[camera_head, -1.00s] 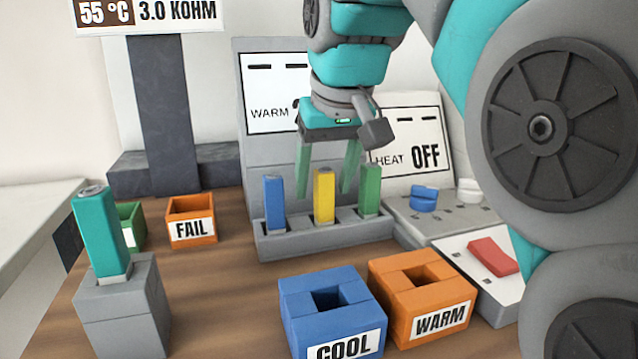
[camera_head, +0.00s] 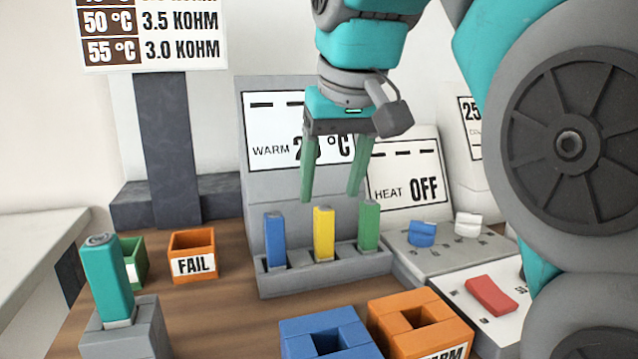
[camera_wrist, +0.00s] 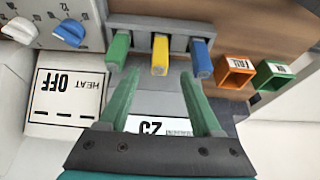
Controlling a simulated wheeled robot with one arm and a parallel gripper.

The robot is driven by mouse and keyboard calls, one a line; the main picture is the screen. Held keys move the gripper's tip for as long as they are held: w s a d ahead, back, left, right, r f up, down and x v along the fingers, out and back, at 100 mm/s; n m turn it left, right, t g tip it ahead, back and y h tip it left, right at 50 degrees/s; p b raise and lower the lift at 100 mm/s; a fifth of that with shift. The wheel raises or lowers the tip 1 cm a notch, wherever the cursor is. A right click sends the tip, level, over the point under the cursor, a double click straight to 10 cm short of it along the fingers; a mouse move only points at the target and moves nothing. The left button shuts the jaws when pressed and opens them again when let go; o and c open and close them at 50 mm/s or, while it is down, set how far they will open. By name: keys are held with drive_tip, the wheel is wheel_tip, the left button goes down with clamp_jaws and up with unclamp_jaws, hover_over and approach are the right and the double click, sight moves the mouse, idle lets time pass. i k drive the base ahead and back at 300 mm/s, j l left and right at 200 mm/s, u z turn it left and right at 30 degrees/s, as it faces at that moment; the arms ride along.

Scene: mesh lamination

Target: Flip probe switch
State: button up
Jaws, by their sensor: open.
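My gripper (camera_head: 330,197) is open and empty, pointing down with its green fingers above the grey rack (camera_head: 335,278). In the wrist view the gripper (camera_wrist: 160,74) has its fingertips apart, with the yellow block beyond the gap. A red rocker switch (camera_head: 491,296) sits on a white sloped panel (camera_head: 460,300) at the right, below and to the right of my gripper and well apart from it. No label naming the probe switch is readable. The blue knob (camera_head: 422,234) and white knob (camera_head: 468,224) are on a grey panel behind the red switch.
The rack holds upright blue (camera_head: 275,240), yellow (camera_head: 324,235) and green (camera_head: 369,226) blocks. A teal block (camera_head: 108,280) stands on a grey stand at left. Blue (camera_head: 315,325) and orange (camera_head: 440,318) boxes are in front. The HEAT display (camera_head: 405,180) reads OFF.

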sight(496, 302)
drive_tip(key=k, duration=1)
